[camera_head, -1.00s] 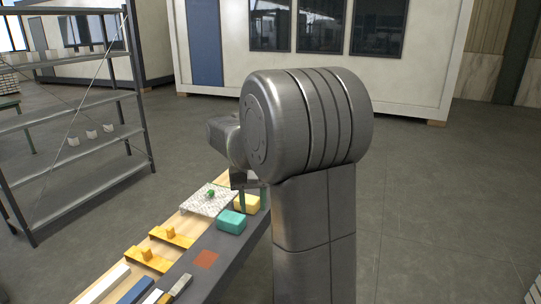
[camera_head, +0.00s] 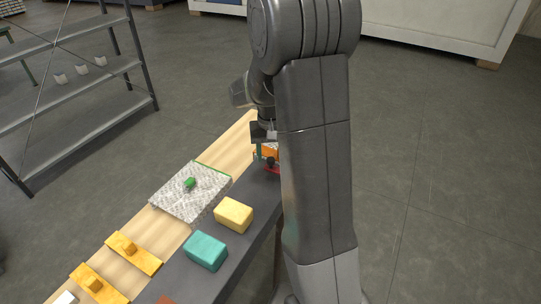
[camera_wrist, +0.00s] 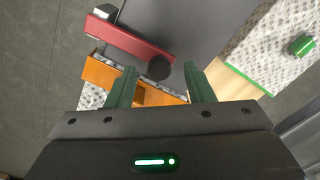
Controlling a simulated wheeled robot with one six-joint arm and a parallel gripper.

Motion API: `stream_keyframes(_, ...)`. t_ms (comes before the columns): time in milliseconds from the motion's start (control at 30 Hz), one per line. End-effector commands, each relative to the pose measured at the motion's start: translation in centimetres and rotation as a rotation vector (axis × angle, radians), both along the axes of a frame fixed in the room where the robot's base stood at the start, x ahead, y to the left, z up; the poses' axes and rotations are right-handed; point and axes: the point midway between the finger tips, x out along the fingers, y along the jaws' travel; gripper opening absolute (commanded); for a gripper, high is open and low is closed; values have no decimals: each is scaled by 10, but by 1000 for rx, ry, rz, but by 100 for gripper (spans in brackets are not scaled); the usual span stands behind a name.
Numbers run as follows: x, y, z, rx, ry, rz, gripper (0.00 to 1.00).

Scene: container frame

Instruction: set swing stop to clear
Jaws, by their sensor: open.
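What looks like the swing stop is a red bar (camera_wrist: 130,38) with a grey block (camera_wrist: 104,11) at its far left end. It lies beside an orange part (camera_wrist: 107,77) on a speckled base. A dark round knob (camera_wrist: 159,68) is near the bar's right end. In the head view the red bar (camera_head: 272,170) and orange part (camera_head: 268,154) are partly hidden behind my arm. My gripper (camera_wrist: 160,70) is open, its green fingers on either side of the knob in the wrist view. Contact cannot be told.
A speckled plate (camera_head: 180,207) with a green knob (camera_head: 190,183) lies on the wooden strip. A yellow block (camera_head: 233,214) and teal block (camera_head: 206,251) sit on the dark strip. Orange fixtures (camera_head: 133,253) are nearer. A metal shelf (camera_head: 75,100) stands at left.

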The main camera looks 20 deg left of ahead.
Motion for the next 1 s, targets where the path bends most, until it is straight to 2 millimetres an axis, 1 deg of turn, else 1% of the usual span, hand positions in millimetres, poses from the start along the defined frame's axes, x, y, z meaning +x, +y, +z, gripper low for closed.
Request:
stream_keyframes(33, -1, 0, -6, -3, 3, 0, 48)
stream_keyframes(200, 0, 0, -15, -1, 1, 0, 48)
stream_keyframes(467, 0, 0, -16, 0, 0, 0, 48)
stream_keyframes(567, 0, 0, -16, 0, 0, 0, 30)
stream_keyframes(700, 0, 0, -16, 0, 0, 0, 3)
stream_keyframes(733, 0, 0, -16, 0, 0, 0, 0)
stream_keyframes(1000, -1, 0, -16, 0, 0, 13, 0)
